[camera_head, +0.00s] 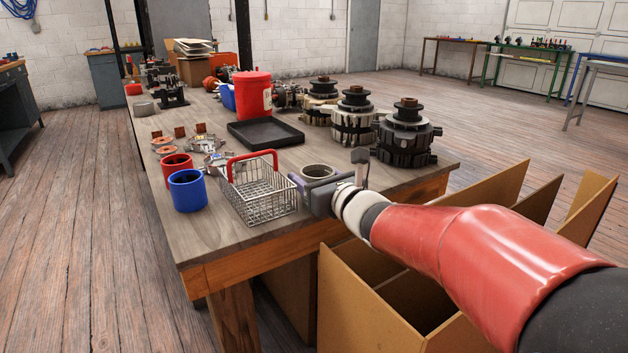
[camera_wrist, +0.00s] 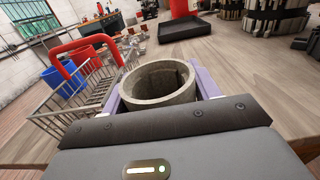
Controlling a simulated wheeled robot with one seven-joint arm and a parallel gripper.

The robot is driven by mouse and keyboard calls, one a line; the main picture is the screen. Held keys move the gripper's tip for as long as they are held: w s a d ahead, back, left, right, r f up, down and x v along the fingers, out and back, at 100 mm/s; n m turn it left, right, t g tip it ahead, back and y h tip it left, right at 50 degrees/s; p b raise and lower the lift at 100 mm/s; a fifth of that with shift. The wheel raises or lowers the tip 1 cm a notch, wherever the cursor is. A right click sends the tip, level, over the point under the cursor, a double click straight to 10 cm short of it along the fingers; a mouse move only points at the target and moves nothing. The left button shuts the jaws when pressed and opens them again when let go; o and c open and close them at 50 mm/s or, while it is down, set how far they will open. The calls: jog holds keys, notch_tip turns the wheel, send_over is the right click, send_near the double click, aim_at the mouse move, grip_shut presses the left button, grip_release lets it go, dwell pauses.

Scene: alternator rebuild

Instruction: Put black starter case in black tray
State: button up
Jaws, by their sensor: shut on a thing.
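The starter case shows as a hollow, open-topped cylinder, dark grey to grey rather than plain black; it is in the head view (camera_head: 318,171) and the wrist view (camera_wrist: 150,98). My gripper (camera_head: 316,180) is shut on it, with a purple-grey finger on either side, also in the wrist view (camera_wrist: 158,88). The case is upright near the table's front edge, right of the wire basket. I cannot tell whether its base touches the table. The black tray (camera_head: 241,144) lies flat and empty farther back, also at the top of the wrist view (camera_wrist: 164,39).
A wire basket (camera_head: 262,199) with a red handle stands close left of my gripper. Blue (camera_head: 188,193) and red (camera_head: 176,165) mugs are left of it. A red bucket (camera_head: 253,95) stands behind the tray. Several alternators (camera_head: 405,142) stand to the right. Bare wood lies between case and tray.

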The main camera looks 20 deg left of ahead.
jog(key=shift+f, duration=0.15)
jog(key=shift+f, duration=0.1)
jog(key=o, duration=1.2)
jog(key=shift+o, duration=0.2)
